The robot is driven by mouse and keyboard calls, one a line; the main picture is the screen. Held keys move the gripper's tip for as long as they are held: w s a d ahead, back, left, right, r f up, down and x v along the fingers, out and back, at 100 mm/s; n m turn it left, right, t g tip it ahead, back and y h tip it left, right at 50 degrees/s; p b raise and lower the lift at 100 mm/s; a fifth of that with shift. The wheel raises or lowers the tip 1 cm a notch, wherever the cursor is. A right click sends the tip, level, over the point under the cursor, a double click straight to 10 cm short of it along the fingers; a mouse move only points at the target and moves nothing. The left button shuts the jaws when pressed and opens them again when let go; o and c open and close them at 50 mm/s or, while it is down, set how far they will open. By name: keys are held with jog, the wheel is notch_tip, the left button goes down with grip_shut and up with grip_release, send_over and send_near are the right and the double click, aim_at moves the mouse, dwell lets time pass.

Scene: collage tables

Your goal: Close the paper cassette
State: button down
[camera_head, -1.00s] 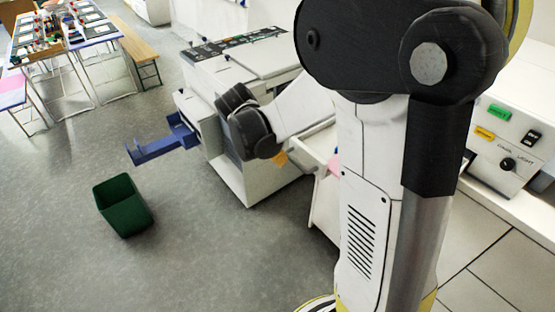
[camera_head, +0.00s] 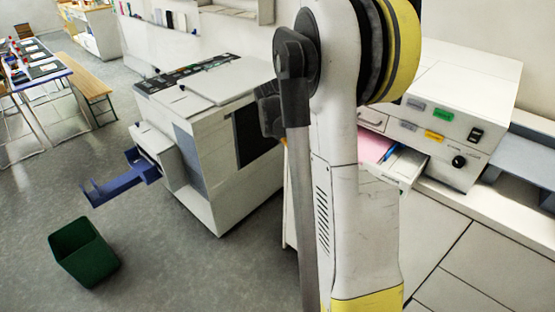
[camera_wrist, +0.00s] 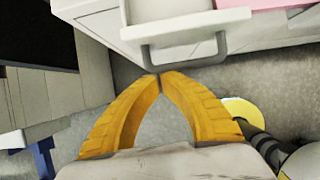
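A drawer-like cassette (camera_head: 408,172) sticks out of the white machine at the right in the head view. Pink paper (camera_head: 372,146) lies in it, and my arm hides part of it. In the wrist view, a white drawer front (camera_wrist: 185,30) with a grey bar handle (camera_wrist: 185,61) is at the top. Pink also shows at the top right there (camera_wrist: 250,3). I cannot tell whether both views show the same drawer. My gripper (camera_wrist: 160,79) has its yellow fingertips together, with nothing seen between them, just below the handle's left end. My arm hides the gripper in the head view.
The white control box (camera_head: 450,110) has coloured labels and a knob. A large copier (camera_head: 220,130) with a blue tray (camera_head: 120,184) stands left of my arm. A green bin (camera_head: 84,252) is on the floor. Grey floor is clear around the bin.

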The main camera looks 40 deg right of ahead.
jog(key=d, duration=0.5)
jog(key=w+d, duration=0.1)
jog(key=d, duration=1)
jog(key=shift+w, duration=0.15)
